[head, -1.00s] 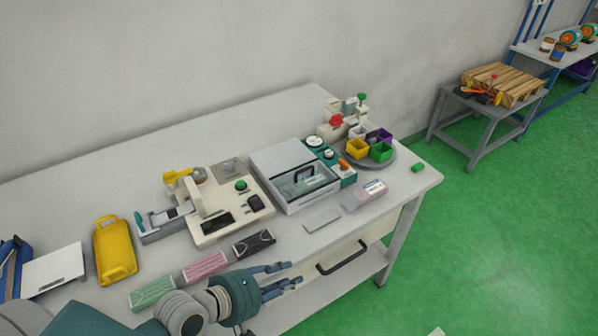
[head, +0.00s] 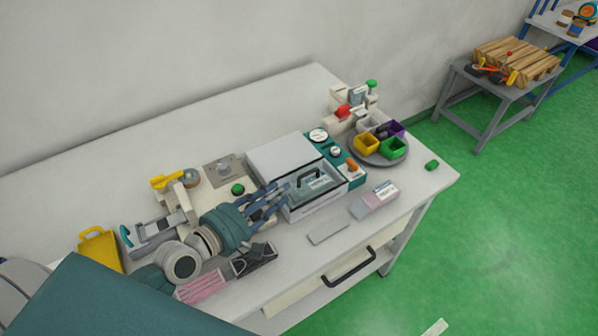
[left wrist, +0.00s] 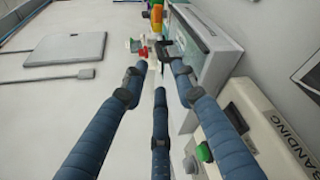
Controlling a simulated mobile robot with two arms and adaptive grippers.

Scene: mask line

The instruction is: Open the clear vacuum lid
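The clear vacuum lid (head: 326,187) lies closed on the front of the white and teal vacuum machine (head: 284,156), with its black handle (head: 311,177) on top. My left gripper (head: 280,196) reaches in from the left. Its fingertips are near the lid's left edge, with the handle a little beyond them; contact cannot be made out. In the left wrist view the blue fingers (left wrist: 158,80) are spread with nothing between them, and the machine (left wrist: 212,45) stands at the upper right. My right gripper is not in view.
The cream banding machine (head: 245,205), with a green button, stands left of the vacuum machine. Mask packs (head: 202,288) lie in front. A round tray (head: 370,158) with coloured bins stands behind.

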